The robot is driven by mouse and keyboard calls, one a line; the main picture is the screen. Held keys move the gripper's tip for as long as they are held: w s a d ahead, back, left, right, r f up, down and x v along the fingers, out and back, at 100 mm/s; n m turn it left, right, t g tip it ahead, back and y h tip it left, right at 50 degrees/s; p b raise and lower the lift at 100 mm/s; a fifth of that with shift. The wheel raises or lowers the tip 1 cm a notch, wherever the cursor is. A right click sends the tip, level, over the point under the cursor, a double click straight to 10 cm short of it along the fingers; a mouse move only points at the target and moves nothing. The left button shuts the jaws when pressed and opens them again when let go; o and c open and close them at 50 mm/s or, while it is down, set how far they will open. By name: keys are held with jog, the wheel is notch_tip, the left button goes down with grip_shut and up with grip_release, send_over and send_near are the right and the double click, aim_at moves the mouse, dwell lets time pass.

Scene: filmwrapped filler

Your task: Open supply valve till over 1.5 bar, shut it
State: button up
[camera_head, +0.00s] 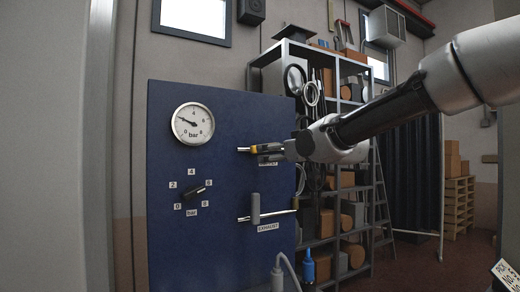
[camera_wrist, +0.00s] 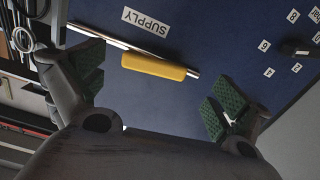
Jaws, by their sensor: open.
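The supply valve's yellow handle (camera_wrist: 153,67) lies parallel to its metal pipe, below the upside-down SUPPLY label (camera_wrist: 146,22) in the wrist view. In the head view the handle (camera_head: 254,149) is partly hidden by my gripper (camera_head: 268,153). My gripper (camera_wrist: 157,86) is open, its green-padded fingers at either end of the handle; contact is not clear. The round pressure gauge (camera_head: 192,123) has its needle pointing up-left, about where 2 bar sits. The grey exhaust handle (camera_head: 255,208) stands upright across its horizontal pipe on the blue panel (camera_head: 220,240).
A black pointer knob (camera_head: 198,190) amid number labels sits below the gauge. Shelving (camera_head: 330,60) with boxes, and a ladder (camera_head: 382,195), stand behind my arm.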

jog(key=shift+t, duration=0.3)
jog(key=x, duration=0.5)
jog(key=r+x, duration=0.1)
jog(key=x, duration=0.2)
jog(key=shift+r, duration=0.15)
jog(key=c, duration=1.2)
